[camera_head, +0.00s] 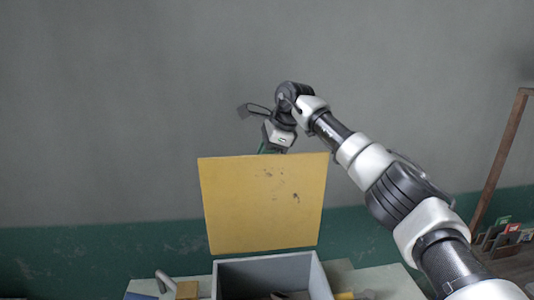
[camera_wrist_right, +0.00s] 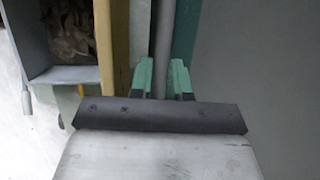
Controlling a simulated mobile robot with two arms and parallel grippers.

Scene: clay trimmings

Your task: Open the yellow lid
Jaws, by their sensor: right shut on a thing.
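The yellow lid (camera_head: 264,205) stands raised, nearly upright, at the back of an open grey box (camera_head: 262,268). Its edge (camera_wrist_right: 121,45) shows as a yellow strip in the right wrist view. My right gripper (camera_head: 268,149) is at the lid's top edge, its fingers mostly hidden behind it. In the right wrist view its green fingers (camera_wrist_right: 162,80) are shut on a grey bar (camera_wrist_right: 165,40) that runs alongside the lid and looks like its handle. The bar's attachment to the lid is hidden. My left gripper is not in view.
Brown clay trimmings (camera_wrist_right: 70,28) lie inside the box. A pale bench top (camera_head: 385,280) carries the box, with a small tan block (camera_head: 187,290) at left. A grey wall (camera_head: 120,110) stands behind. A wooden post (camera_head: 500,155) leans at right.

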